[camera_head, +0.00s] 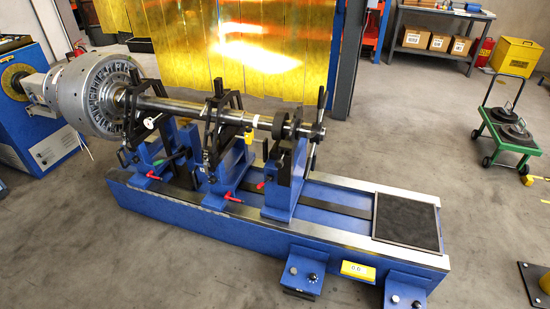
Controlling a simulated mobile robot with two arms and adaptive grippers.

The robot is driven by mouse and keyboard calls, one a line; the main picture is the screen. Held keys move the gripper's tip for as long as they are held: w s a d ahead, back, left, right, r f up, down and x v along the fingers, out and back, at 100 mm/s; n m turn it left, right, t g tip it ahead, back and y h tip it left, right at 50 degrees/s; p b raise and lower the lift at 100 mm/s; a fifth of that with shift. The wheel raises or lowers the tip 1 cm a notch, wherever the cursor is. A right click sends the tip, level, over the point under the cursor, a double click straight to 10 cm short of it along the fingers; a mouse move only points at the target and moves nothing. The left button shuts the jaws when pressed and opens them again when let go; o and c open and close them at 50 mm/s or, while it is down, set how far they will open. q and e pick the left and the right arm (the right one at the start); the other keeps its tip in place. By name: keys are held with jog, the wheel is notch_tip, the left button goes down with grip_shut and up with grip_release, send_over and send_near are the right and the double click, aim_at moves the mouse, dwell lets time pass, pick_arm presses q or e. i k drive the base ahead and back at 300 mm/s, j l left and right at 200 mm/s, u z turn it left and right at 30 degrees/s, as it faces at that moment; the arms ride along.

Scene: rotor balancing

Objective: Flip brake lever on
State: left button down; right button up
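A blue balancing machine (232,232) stands on the floor and carries a long steel rotor shaft (180,106). Several levers show on it, and I cannot tell which is the brake lever. Small red-handled levers sit low on the supports: one at the left (153,176), one in the middle (233,199) and one by the right support (262,185). A thin dark upright piece (322,98) stands at the shaft's right end. Neither of my grippers is in view.
A large silver rotor drum (92,92) is at the shaft's left end. A black mat (407,222) lies on the bed's right end. Control boxes (304,270) stick out in front. A green cart (508,138) stands at right. The floor in front is clear.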

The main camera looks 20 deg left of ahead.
aim_at(269, 178)
jog(key=i+l+u, duration=0.2)
jog(key=i, duration=0.2)
jog(key=i+l+u, duration=0.2)
jog(key=i, duration=0.25)
jog(key=i+l+u, duration=0.2)
jog(key=i, duration=0.2)
jog(key=j, duration=0.1)
